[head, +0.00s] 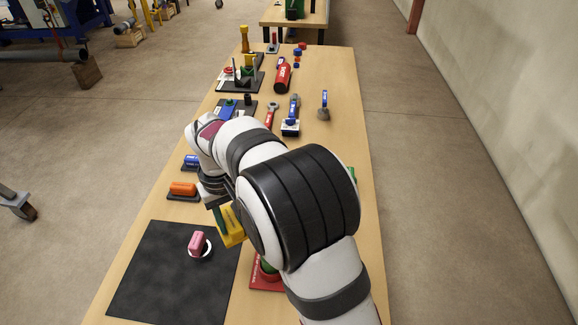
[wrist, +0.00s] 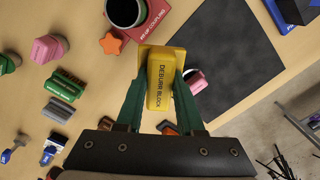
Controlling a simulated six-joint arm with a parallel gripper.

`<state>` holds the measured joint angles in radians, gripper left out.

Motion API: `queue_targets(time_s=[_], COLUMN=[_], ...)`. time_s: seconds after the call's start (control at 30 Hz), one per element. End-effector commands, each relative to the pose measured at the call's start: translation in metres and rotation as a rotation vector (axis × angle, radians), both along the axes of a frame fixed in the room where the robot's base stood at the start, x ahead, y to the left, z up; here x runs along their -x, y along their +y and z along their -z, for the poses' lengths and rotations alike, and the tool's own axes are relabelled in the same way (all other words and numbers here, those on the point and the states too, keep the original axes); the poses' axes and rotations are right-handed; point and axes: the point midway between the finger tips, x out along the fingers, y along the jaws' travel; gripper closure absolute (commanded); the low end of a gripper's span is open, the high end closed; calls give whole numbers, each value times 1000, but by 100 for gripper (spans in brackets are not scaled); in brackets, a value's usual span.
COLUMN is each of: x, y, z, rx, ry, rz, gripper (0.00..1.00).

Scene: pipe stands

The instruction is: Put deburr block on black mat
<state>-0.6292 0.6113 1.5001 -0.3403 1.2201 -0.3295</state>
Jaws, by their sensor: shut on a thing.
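The yellow deburr block (wrist: 158,92), with its name printed on it, is between the green fingers of my gripper (wrist: 162,82). My gripper is shut on it. In the head view the yellow block (head: 231,228) shows beside my arm, just at the right edge of the black mat, partly hidden by my arm. The black mat (head: 150,285) lies flat at the near left of the table. In the wrist view the mat (wrist: 235,45) is right of the block. I cannot tell the block's exact height above the table.
A pink block (head: 196,241) with a white ring sits on the mat's right part. A red coupling base (head: 262,280) is right of the mat. Orange (head: 183,187) and blue (head: 191,161) blocks stand beyond it. The mat's left and near areas are clear.

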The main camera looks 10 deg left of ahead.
Motion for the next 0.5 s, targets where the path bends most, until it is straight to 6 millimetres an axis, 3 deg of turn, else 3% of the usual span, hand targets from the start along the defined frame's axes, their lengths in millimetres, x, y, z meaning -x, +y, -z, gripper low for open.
queue_targets(time_s=[0.1, 0.2, 0.5], x=[30, 45, 52], y=[30, 43, 49], z=[33, 49, 81], rx=[-2, -5, -7], ry=[2, -1, -2], rz=[-97, -142, -162], gripper=[100, 100, 100])
